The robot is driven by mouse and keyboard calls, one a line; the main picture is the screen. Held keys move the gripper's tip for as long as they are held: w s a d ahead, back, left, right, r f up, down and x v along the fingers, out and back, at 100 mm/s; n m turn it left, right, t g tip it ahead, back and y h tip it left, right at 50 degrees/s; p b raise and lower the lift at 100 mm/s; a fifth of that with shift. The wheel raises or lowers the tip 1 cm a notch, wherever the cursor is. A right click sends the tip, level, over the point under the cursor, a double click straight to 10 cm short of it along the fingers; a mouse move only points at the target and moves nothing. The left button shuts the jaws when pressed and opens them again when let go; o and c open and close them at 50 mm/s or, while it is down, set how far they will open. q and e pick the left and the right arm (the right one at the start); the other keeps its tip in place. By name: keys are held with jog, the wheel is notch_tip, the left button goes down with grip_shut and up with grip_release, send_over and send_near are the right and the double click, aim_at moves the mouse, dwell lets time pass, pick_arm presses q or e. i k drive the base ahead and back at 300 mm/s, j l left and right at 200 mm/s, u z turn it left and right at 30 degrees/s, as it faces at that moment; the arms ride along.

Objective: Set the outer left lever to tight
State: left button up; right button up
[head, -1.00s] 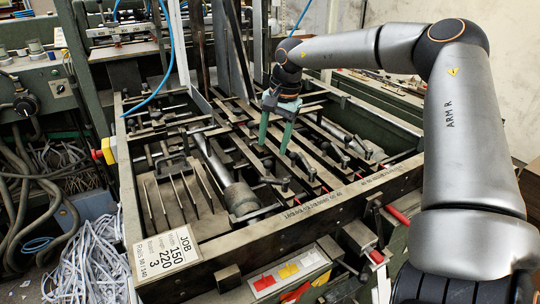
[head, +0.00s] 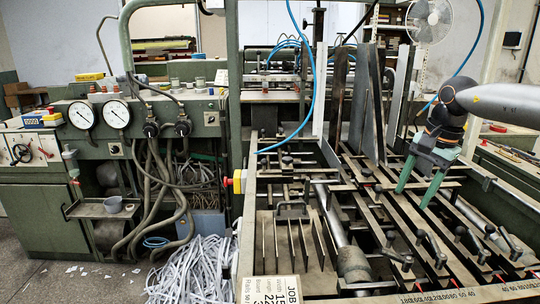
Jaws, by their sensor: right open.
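Several small dark clamp levers with black knobs sit on the long rails of the feeder bed in the head view. The leftmost of the front row, the outer left lever as far as I can tell, is the lever (head: 396,256) near the big round cylinder. Whether it is tight or loose I cannot tell. My right gripper (head: 414,197) has two green fingers, spread apart and pointing down over the rails behind the levers. It is open, holds nothing and stands apart from the front levers. My left gripper is not in view.
A grey cylinder (head: 353,263) and upright metal fins (head: 290,242) lie left of the levers. A job card (head: 268,290) is at the front. Tall metal plates (head: 376,105) rise behind the rails. A gauge cabinet (head: 110,150) and shredded paper (head: 195,270) are at the left.

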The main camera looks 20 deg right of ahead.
aim_at(407, 261)
jog(key=k+j, duration=0.45)
jog(key=j, duration=0.25)
jog(key=k+j, duration=0.25)
jog(key=j, duration=0.15)
